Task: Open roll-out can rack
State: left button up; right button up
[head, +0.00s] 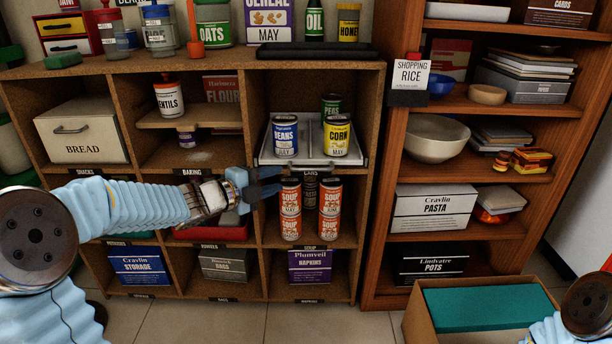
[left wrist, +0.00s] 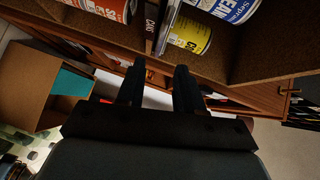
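The roll-out can rack (head: 268,157) is a light grey tray on the middle shelf of the right cubby column, above a dark "CANS" label (head: 312,173). On it stand a blue beans can (head: 285,138), a yellow corn can (head: 336,139) and a green peas can (head: 331,106) farther back. My left gripper (head: 266,182) is open and empty, just below and left of the tray's front. In the left wrist view its fingers (left wrist: 158,88) are apart, and the tray's edge (left wrist: 169,25) shows beyond them. My right gripper is not in view; only part of that arm shows at lower right.
Stacked soup cans (head: 291,210) stand in the cubby below the rack, close to my left gripper. An open cardboard box with a teal lid or item (head: 487,306) sits on the floor at right.

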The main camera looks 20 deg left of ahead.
aim_at(304, 170)
pick_arm(q)
jog(key=x, duration=1.1)
jog(key=shift+w+d+f, duration=0.1)
jog(key=shift+w+d, duration=0.05)
jog(key=shift+w, duration=0.1)
grip_shut()
